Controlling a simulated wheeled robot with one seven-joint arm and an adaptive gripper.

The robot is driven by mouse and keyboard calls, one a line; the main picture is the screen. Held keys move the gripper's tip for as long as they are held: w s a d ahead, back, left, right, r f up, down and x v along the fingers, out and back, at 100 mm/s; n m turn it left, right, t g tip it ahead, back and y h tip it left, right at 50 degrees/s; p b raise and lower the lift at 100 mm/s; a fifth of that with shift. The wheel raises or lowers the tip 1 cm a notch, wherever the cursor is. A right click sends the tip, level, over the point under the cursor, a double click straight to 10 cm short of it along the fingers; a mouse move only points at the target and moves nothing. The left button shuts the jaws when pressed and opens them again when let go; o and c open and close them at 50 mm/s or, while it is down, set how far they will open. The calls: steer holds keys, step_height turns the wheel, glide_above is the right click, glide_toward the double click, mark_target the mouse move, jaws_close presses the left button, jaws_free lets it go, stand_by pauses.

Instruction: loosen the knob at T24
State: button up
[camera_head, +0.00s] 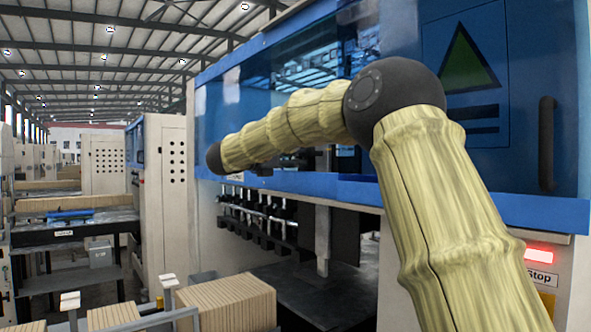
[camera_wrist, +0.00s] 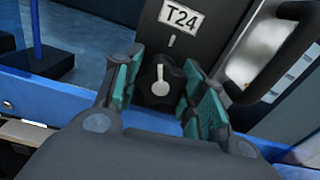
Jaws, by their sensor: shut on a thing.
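The T24 knob (camera_wrist: 161,77) is black and lobed with a white pointer mark, and shows in the wrist view below the white T24 label (camera_wrist: 180,16). The pointer's narrow end faces up in the picture, toward a short light tick on the dark plate (camera_wrist: 150,33). My gripper (camera_wrist: 164,91) has its teal-padded fingers on both sides of the knob and is shut on it. The lower part of the knob is close to my gripper's body. In the head view my arm reaches to the blue machine, and I cannot make out the knob or the fingers.
A black curved handle (camera_wrist: 277,70) stands right of the knob in the wrist view, close to the right finger. A blue ledge (camera_wrist: 67,92) runs behind the fingers. In the head view, a row of metal fittings (camera_head: 262,215) lies under the machine's blue front, and stacked boards (camera_head: 226,303) stand below.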

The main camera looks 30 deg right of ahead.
steer(key=shift+r, duration=0.15)
stand_by(0.3)
steer(key=o, duration=1.1)
steer(key=shift+c, duration=0.2)
steer(key=a, duration=1.2)
steer(key=shift+s, duration=0.45)
steer(key=shift+d, duration=0.1)
